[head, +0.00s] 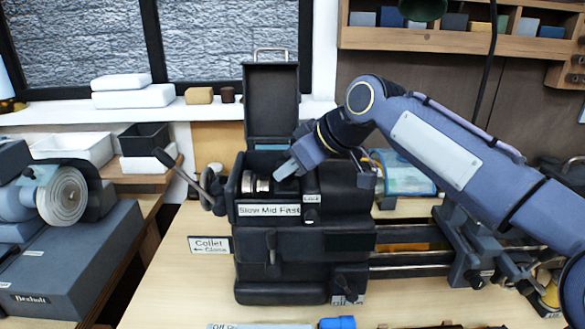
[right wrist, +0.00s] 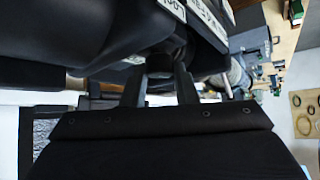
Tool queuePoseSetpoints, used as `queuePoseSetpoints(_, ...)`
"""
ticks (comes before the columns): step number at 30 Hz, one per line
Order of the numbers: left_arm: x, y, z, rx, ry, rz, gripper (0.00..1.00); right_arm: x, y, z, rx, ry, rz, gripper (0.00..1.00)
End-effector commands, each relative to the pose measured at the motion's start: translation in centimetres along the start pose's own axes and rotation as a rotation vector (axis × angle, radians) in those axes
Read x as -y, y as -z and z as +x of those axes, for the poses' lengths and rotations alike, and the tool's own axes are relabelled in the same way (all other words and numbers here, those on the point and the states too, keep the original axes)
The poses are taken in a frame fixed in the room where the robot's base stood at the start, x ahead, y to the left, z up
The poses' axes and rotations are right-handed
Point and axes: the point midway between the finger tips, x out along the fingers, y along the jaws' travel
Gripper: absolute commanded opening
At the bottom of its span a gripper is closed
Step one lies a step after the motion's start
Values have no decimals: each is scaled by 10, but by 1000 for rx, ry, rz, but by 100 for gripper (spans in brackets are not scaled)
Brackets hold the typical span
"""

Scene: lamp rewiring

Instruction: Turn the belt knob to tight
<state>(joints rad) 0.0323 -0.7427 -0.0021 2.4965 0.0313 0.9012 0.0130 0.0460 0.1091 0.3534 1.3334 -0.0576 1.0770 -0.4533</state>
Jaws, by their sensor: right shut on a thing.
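A dark lathe headstock (head: 305,240) stands on the wooden bench, with its black lid (head: 271,105) raised and silver stepped pulleys (head: 256,183) showing inside. My right gripper (head: 287,170) reaches down over the open housing from the right. In the right wrist view my right gripper (right wrist: 160,84) has its two fingers shut around a dark round knob (right wrist: 160,63), which I take to be the belt knob. In the head view the gripper hides that knob, and its setting cannot be read. My left gripper is not in view.
A "Slow Mid Fast" label (head: 268,210) is on the headstock front, with a small label (head: 311,198) beside it. Bench front left is clear.

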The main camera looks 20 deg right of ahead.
Motion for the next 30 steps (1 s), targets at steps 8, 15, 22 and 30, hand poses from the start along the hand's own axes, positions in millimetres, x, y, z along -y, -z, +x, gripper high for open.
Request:
queuePoseSetpoints(8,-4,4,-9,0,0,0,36,5,3,-2,0,-185,176,4)
queuePoseSetpoints(15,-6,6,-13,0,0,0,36,7,3,0,0,-344,336,4)
queuePoseSetpoints(22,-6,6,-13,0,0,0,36,9,3,2,0,-476,472,4)
queuePoseSetpoints(30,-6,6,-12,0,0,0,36,9,3,3,1,-583,581,4)
